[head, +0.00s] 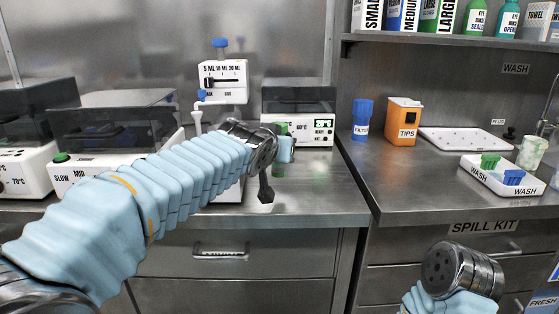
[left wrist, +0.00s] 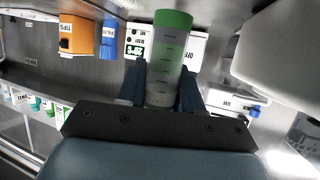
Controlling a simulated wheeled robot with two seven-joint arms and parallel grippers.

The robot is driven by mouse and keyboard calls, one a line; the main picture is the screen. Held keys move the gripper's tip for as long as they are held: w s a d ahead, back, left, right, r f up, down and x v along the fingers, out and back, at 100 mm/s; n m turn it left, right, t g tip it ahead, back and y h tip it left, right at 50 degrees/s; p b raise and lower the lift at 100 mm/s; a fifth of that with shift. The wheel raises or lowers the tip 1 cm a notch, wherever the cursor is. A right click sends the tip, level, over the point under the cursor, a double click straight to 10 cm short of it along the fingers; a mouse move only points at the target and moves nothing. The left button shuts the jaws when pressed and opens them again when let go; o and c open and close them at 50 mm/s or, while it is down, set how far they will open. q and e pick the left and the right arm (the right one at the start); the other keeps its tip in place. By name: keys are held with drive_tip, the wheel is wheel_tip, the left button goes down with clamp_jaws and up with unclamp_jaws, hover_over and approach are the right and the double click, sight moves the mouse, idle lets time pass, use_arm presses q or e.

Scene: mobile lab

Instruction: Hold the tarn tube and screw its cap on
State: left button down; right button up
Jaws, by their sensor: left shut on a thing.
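My left gripper (head: 281,150) is shut on a clear graduated tube with green at its far end. In the left wrist view the tube (left wrist: 172,55) stands between the two dark fingers (left wrist: 162,88). In the head view, green shows just above and just below the gripper, over the left bench. I cannot tell whether the upper green part is a cap. My right arm's dark wrist end (head: 462,270) is at the lower right, in front of the drawers. Its fingers are not clearly visible, and I see nothing held there.
A white dispenser (head: 222,82) and a machine with a green display (head: 298,118) stand behind the left gripper. A blue filter bottle (head: 362,118), an orange tips box (head: 403,122) and a wash tray (head: 470,172) with green and blue pieces sit on the right counter. The counter's front is clear.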

use_arm(q)
drive_tip(key=shift+w+f, duration=0.15)
drive_tip(key=f, duration=0.2)
drive_tip(key=shift+w+f, duration=0.3)
drive_tip(key=shift+f, duration=0.5)
drive_tip(key=shift+f+b, duration=0.15)
drive_tip(key=shift+b, duration=0.2)
drive_tip(key=c, duration=0.8)
unclamp_jaws()
drive_tip(key=shift+o, duration=0.2)
